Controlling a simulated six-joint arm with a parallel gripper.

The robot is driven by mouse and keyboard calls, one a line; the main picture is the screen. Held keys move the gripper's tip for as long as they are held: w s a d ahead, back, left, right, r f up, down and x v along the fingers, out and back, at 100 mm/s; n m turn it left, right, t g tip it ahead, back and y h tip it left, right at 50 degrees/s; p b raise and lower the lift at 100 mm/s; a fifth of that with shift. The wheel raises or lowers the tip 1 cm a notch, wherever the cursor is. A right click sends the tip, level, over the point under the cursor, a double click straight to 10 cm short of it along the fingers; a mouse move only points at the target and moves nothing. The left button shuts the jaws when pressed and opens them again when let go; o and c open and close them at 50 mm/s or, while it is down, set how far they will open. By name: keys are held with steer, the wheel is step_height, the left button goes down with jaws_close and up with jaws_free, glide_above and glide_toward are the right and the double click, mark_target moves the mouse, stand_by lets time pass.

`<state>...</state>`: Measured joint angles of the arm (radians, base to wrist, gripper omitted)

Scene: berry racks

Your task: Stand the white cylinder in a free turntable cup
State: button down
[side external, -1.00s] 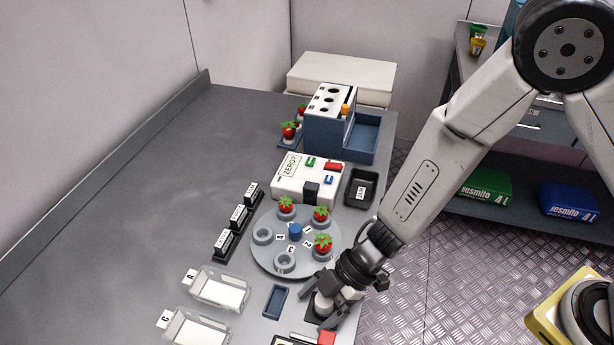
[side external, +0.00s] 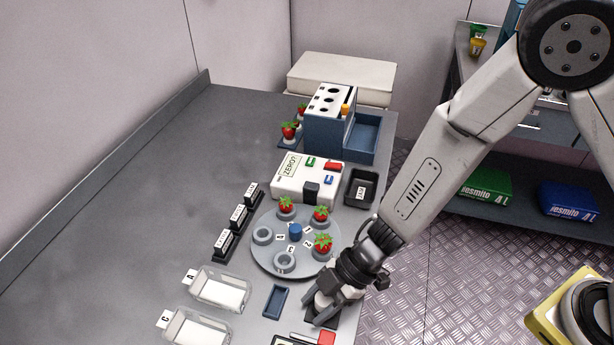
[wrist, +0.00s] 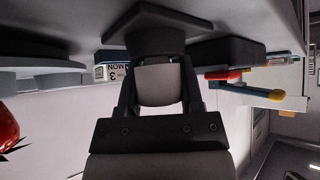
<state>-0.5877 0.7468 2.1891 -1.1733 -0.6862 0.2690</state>
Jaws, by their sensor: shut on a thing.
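The white cylinder (wrist: 156,85) is between my gripper's fingers (wrist: 156,95) in the wrist view, with both fingers against its sides. In the side view my gripper (side external: 322,301) is at the table's front right edge, over a dark square stand (side external: 322,318), and mostly hides the cylinder. In the wrist view the cylinder's far end is close to the dark stand (wrist: 160,22); I cannot tell if they touch. The grey turntable (side external: 268,216) is behind and left of my gripper. Its left cup (side external: 263,236) and front cup (side external: 285,263) are empty; three cups hold strawberries (side external: 323,243).
A blue tray (side external: 276,301) and clear boxes (side external: 220,288) lie left of my gripper. A red-ended tool (side external: 326,338) lies in front. A white scale (side external: 297,185), a black bin (side external: 361,187) and a blue rack (side external: 324,132) stand behind the turntable.

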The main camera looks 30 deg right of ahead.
mark_target(318, 301)
steer(key=shift+r, duration=4.8)
steer(key=shift+r, duration=0.1)
steer(key=shift+w+d+r+m+t, duration=0.1)
steer(key=shift+d+r+m+t, duration=0.1)
steer(key=shift+r+m+t, duration=0.25)
steer(key=shift+w+d+r+m+t, duration=0.1)
steer(key=shift+d+r+m+t, duration=0.1)
steer(key=shift+r+m+t, duration=0.25)
steer(key=shift+s+d+r+m+t+h, duration=0.1)
steer(key=shift+d+r+m+t+h, duration=0.2)
steer(key=shift+d+r+m+t, duration=0.4)
steer(key=shift+s+d+r+m+t+h, duration=0.1)
steer(key=shift+d+r+m+t+h, duration=0.2)
steer(key=shift+d+m, duration=0.65)
steer(key=shift+s+d+r+m+t+h, duration=0.1)
steer(key=shift+d+r+m+t+h, duration=0.2)
steer(key=shift+d+r+m+t, duration=0.45)
steer(key=shift+f, duration=0.35)
